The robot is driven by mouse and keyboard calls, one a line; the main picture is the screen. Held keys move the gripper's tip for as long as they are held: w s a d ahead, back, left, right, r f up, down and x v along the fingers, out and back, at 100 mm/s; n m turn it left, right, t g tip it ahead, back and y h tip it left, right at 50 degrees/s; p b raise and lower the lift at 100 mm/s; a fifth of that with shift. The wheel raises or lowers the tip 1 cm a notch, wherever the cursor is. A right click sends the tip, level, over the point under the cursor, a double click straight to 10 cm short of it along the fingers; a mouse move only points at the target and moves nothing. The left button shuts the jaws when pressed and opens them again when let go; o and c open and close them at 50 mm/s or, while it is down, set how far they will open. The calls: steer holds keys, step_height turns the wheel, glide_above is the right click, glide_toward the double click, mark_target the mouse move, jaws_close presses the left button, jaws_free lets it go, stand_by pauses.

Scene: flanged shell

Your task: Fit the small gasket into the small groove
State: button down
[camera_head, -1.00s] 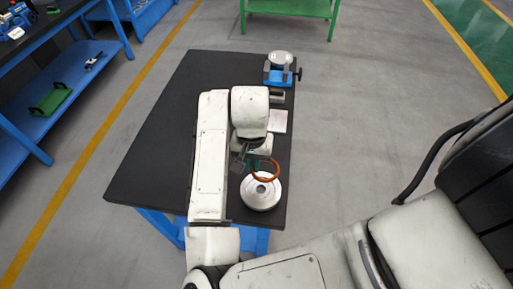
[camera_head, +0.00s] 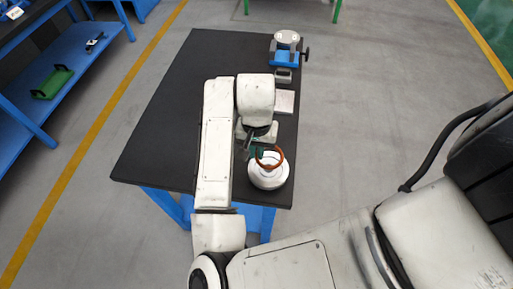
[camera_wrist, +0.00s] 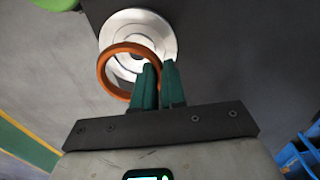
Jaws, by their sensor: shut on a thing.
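An orange-brown ring, the gasket (camera_head: 277,150), is held by my gripper (camera_head: 256,152) at its edge. It also shows in the wrist view (camera_wrist: 103,81), where my green gripper fingers (camera_wrist: 160,72) are shut on its right side. The ring is tilted in the head view. The round, silvery flanged shell (camera_head: 268,178) stands on the table near its front right corner. In the wrist view the shell (camera_wrist: 168,37) lies behind the ring, which overlaps its lower left part. The grooves are hard to tell apart, and I cannot tell whether ring and shell touch.
The black table (camera_head: 165,120) has a wide clear area left of my arm. A blue vise with a round part (camera_head: 287,52), a small grey block (camera_head: 283,75) and a pale flat plate (camera_head: 283,101) stand along the right side behind the shell.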

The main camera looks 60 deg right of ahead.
mark_target(257, 168)
steer(key=shift+f+b, duration=1.3)
steer(key=shift+f, duration=0.65)
steer(key=shift+f+b, duration=0.8)
steer(key=shift+f, duration=0.35)
stand_by(0.3)
steer(key=c, duration=1.1)
jaws_free()
step_height(257, 168, up, 11)
steer(key=shift+f+p, duration=0.1)
steer(key=shift+p, duration=0.5)
